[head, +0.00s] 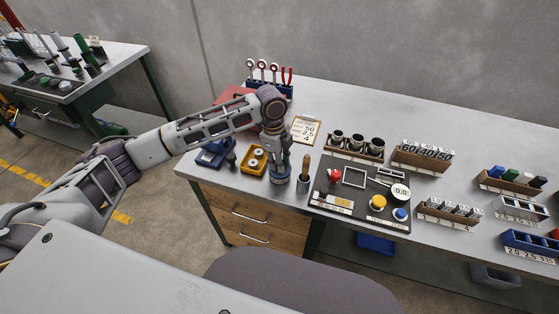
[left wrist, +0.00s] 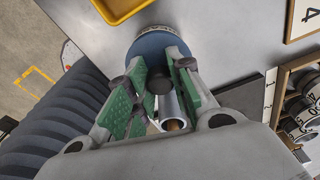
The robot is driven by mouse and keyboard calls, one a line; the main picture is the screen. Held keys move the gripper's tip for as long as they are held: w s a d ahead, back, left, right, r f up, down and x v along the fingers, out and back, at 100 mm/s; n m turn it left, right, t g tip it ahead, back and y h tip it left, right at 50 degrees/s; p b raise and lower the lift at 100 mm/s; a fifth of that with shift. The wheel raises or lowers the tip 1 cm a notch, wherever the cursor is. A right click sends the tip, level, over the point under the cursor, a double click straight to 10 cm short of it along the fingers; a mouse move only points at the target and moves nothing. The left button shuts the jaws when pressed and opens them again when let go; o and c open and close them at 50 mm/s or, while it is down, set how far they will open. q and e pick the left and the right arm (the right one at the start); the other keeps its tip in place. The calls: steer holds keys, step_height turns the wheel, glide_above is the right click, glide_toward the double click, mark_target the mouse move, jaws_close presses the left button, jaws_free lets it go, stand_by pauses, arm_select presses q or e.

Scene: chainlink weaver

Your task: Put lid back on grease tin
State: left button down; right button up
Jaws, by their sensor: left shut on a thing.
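My left gripper (head: 279,163) points down over the round grease tin (head: 279,179) near the left part of the bench. In the left wrist view, the blue lid (left wrist: 150,44) lies below the fingers, with a dark knob (left wrist: 158,80) at its middle. My left gripper (left wrist: 160,82) is shut on this knob. My right gripper is not in view.
A metal cup (head: 303,184) with a wooden-handled tool stands close right of the tin. A yellow tray (head: 254,160) is close on the left. A dark mat (head: 325,165) with tools lies to the right. The bench's front edge is near.

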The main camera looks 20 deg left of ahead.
arm_select(q)
steer(key=c, duration=1.5)
jaws_free()
steer(key=shift+o, duration=1.6)
step_height(320, 180, up, 12)
steer(key=a, duration=0.1)
steer(key=shift+w+a, duration=0.15)
steer(key=shift+a, duration=0.05)
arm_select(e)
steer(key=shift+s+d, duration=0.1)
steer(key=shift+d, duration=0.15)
arm_select(q)
steer(key=shift+f, duration=0.1)
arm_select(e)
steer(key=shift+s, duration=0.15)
